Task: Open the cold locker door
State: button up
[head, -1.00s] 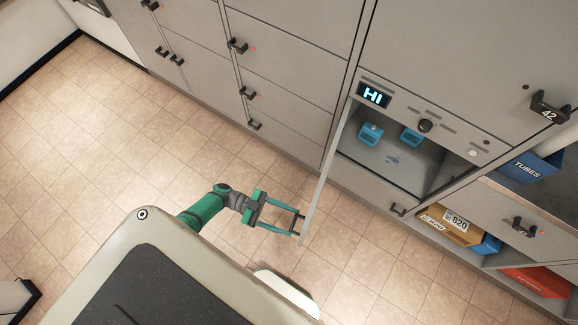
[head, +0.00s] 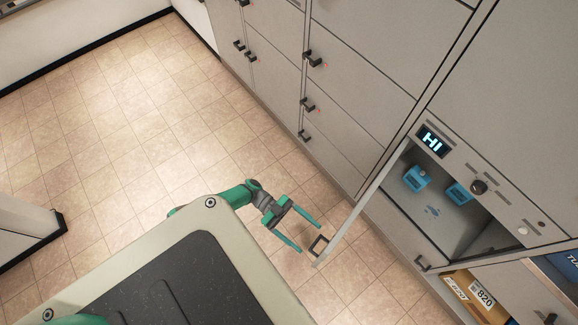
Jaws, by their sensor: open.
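Two blue items (head: 417,178) sit inside. The door's dark handle (head: 318,245) is near its free edge, on the side toward my gripper. My gripper (head: 310,238) is open, with its green fingers spread close to the handle. I cannot tell whether a finger touches the handle.
Grey lockers with dark handles (head: 308,104) line the wall left of the cold locker. An open bay at lower right holds a box labelled 820 (head: 476,291). The tiled floor (head: 110,150) at left is clear.

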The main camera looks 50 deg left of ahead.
jog(key=v, duration=0.8)
jog(key=shift+a, duration=0.25)
dwell(0.4)
jog(key=s+d+r+n+t+y, duration=0.4)
jog(key=d+t+y, duration=0.1)
jog(key=d, duration=0.3)
jog(key=s+d+r+n+t+y, duration=0.4)
jog(key=s+d+r+t+y, duration=0.15)
jog(key=d, duration=0.25)
jog(key=w+d+r+n+y, duration=0.2)
jog(key=d+r+n+y, duration=0.1)
jog(key=r, duration=0.5)
jog(key=w+d+r+n+y, duration=0.2)
jog(key=d+r+n+y, duration=0.2)
jog(key=d+r, duration=0.2)
notch_tip(320, 180, up, 3)
jog(key=shift+w+f+t, duration=0.2)
jog(key=shift+w+t, duration=0.05)
jog(key=shift+t, duration=0.2)
